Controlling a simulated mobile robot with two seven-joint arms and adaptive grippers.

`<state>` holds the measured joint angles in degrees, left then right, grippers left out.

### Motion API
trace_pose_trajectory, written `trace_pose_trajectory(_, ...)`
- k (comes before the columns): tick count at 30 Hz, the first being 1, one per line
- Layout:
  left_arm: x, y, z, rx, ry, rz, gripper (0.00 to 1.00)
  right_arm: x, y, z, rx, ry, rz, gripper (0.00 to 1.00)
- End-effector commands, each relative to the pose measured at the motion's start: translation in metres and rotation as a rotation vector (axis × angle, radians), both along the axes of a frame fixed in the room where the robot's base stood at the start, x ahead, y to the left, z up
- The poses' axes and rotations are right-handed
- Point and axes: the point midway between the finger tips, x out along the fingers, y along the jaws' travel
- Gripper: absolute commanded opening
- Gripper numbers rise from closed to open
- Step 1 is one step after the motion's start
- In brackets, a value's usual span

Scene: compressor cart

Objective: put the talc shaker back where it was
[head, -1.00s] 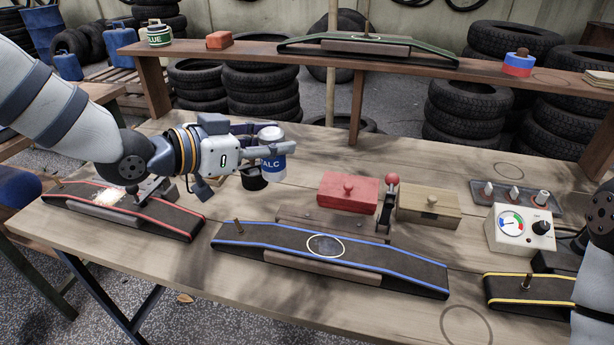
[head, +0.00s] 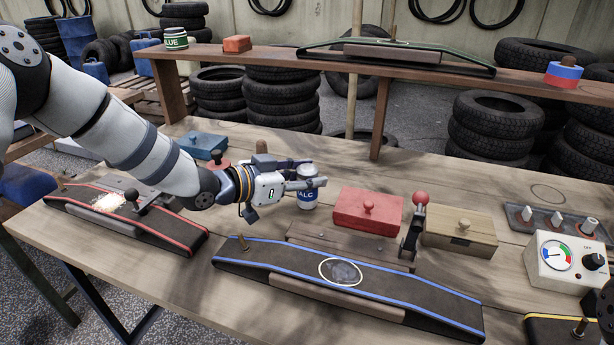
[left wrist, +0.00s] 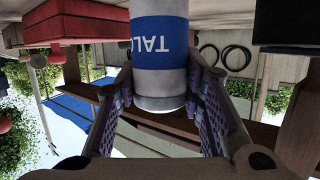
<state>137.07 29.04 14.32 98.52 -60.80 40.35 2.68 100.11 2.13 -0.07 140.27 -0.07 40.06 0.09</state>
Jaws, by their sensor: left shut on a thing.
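The talc shaker (head: 307,197) is a small white and blue can with lettering on its label. It is upright behind the blue-edged belt strip (head: 400,292) and left of the red lidded box (head: 367,212). My left gripper (head: 312,184) is shut on it, with a finger across its upper part. In the left wrist view the shaker (left wrist: 160,55) sits between both fingers (left wrist: 160,110), its lettering upside down. I cannot tell whether its base touches the bench. My right gripper does not show.
A wooden box (head: 458,232) and a red-knobbed lever (head: 415,228) stand right of the red box. A gauge box (head: 563,262) is at the right. A red-edged strip (head: 165,228) with white powder lies left. The raised shelf (head: 430,75) runs behind. Bare bench shows around the shaker.

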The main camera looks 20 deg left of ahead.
Motion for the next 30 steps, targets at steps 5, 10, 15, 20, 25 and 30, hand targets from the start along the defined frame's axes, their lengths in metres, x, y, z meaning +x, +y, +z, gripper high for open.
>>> trace_pose_trajectory(5,0.0,0.0,-0.004,0.0,0.002,0.0,0.49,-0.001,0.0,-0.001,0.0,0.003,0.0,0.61)
trace_pose_trajectory(10,0.0,0.0,-0.004,0.0,0.002,0.0,0.56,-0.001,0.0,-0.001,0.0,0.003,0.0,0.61)
trace_pose_trajectory(15,0.0,0.0,-0.001,0.001,0.001,0.0,0.56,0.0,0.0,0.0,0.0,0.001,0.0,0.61)
trace_pose_trajectory(20,-0.02,0.016,0.014,0.0,-0.004,0.004,0.56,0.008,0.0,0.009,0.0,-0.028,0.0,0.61)
trace_pose_trajectory(25,-0.057,0.042,0.032,-0.001,-0.011,0.005,0.56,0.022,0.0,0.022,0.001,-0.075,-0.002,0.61)
trace_pose_trajectory(30,-0.084,0.061,0.039,0.001,-0.008,0.001,0.56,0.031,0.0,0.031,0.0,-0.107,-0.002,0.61)
